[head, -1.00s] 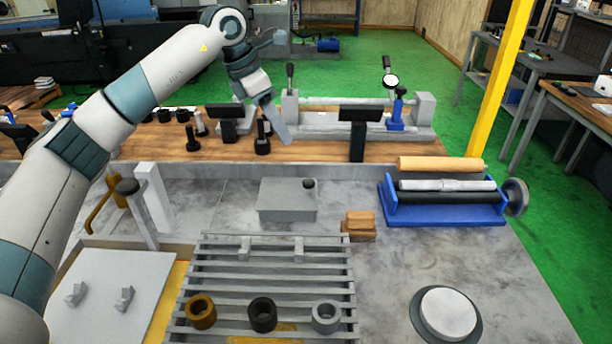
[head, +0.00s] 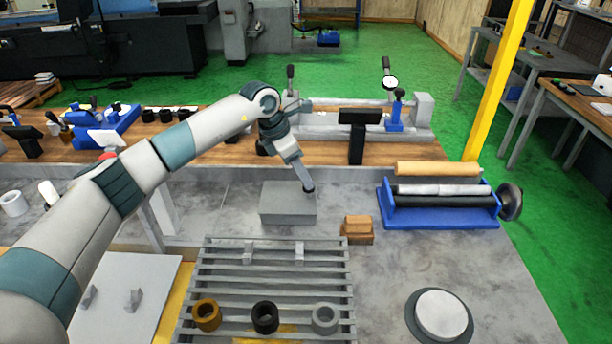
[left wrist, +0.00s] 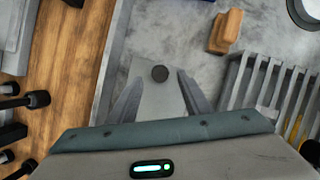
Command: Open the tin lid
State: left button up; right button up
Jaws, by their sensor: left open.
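The grey tin (head: 287,207) is a low box with a flat lid, standing on the grey worktop behind the slatted rack. My left gripper (head: 307,188) reaches down to the knob from above. The lid rests on the tin. My right gripper is out of view.
A slatted rack (head: 270,284) with three rings stands in front of the tin. Wooden blocks (head: 357,229) sit to its right. A blue roller stand (head: 440,215) is farther right. A black-topped stand (head: 358,130) rises behind on the wooden shelf.

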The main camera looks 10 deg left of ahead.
aim_at(289, 192)
pick_arm(q)
jog(key=shift+p+x, duration=0.4)
jog(key=shift+x, duration=1.45)
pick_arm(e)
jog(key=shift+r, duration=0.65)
